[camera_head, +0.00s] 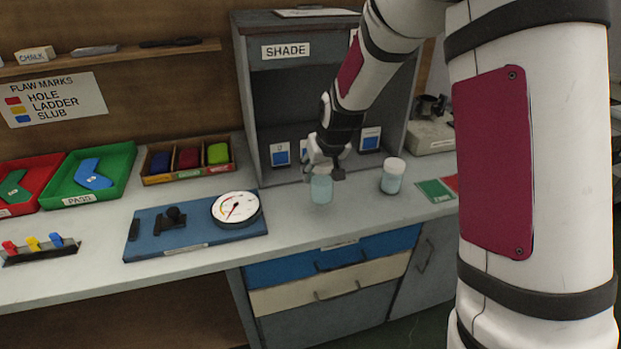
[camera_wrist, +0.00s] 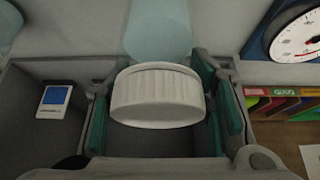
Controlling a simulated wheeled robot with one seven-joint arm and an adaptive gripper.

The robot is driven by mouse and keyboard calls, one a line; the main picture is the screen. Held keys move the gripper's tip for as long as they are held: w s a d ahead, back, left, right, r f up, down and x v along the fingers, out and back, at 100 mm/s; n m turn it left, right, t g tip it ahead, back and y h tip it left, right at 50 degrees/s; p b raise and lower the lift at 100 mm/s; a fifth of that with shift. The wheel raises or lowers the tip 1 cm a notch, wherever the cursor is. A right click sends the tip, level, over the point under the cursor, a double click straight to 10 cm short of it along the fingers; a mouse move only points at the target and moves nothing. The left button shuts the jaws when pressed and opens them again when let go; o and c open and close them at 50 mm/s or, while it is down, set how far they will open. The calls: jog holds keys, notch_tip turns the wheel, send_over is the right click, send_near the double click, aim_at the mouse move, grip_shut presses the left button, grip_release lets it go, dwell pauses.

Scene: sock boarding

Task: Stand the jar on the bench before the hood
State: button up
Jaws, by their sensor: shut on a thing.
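My gripper (camera_head: 320,168) is shut on a pale teal jar (camera_head: 321,190) in front of the hood labelled SHADE (camera_head: 309,80). In the wrist view, the jar's white ribbed lid (camera_wrist: 158,97) sits between the teal finger pads, with the jar's body (camera_wrist: 158,30) beyond it. The jar looks upright over the grey-white bench (camera_head: 290,222); I cannot tell whether its base touches the bench. A second teal jar with a white lid (camera_head: 392,176) stands on the bench to the right of my gripper.
A blue board (camera_head: 150,246) with a round dial gauge (camera_head: 236,208) lies to the left. Beyond it are a box of coloured blocks (camera_head: 188,158) and a green PASS tray (camera_head: 122,160). Small cards (camera_head: 280,154) stand inside the hood. Green and red swatches (camera_head: 434,191) lie right.

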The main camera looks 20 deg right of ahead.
jog(key=shift+w+a+f, duration=0.3)
jog(key=shift+f, duration=0.3)
jog(key=shift+w+a+f, duration=0.25)
jog(key=shift+w+f, duration=0.1)
jog(key=shift+f, duration=0.3)
jog(key=shift+w+a+f, duration=0.3)
jog(key=shift+f, duration=0.3)
jog(key=shift+f, duration=0.15)
jog(key=o, duration=1.3)
